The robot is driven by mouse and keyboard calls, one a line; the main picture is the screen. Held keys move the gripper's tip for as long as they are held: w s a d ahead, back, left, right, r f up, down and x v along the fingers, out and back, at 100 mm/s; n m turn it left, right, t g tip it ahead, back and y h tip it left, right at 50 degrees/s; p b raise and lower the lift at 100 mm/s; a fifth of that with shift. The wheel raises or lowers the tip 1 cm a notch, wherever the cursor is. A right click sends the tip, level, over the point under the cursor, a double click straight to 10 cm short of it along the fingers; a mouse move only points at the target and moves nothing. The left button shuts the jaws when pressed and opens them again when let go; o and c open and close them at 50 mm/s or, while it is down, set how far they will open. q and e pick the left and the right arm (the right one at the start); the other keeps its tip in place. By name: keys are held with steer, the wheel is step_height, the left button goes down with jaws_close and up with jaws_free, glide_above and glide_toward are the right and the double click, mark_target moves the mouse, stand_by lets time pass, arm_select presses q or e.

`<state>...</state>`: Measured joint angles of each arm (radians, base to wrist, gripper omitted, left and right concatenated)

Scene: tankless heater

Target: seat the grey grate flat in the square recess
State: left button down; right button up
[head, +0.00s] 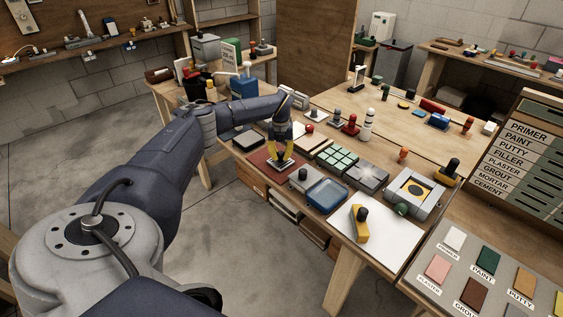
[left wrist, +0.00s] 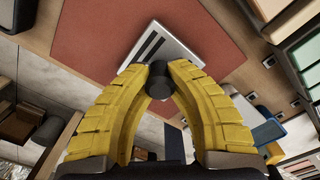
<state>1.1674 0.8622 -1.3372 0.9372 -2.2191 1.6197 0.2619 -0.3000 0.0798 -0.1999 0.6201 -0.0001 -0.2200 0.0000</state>
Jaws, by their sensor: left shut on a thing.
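The grey grate (head: 279,167) is a small light plate over the red-brown mat at the bench's front left. In the left wrist view the grate (left wrist: 172,48) shows dark slots and a dark knob. My left gripper (head: 281,150) is shut on that knob; its yellow fingers (left wrist: 160,76) close on it from both sides. I cannot tell whether the grate touches the mat. A grey housing (head: 431,207) to the right has a square recess in its top, with a yellow square and dark disc inside. My right gripper is in neither view.
Between grate and housing stand a grey block with a knob (head: 303,177), a blue tray (head: 326,206), a green-tiled block (head: 338,158) and a grey plate (head: 366,174). A yellow tool (head: 359,228) sits on a white sheet (head: 385,243).

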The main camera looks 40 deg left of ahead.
mark_target(281, 152)
arm_select(q)
steer(key=shift+r, duration=1.2)
steer(key=shift+r, duration=2.3)
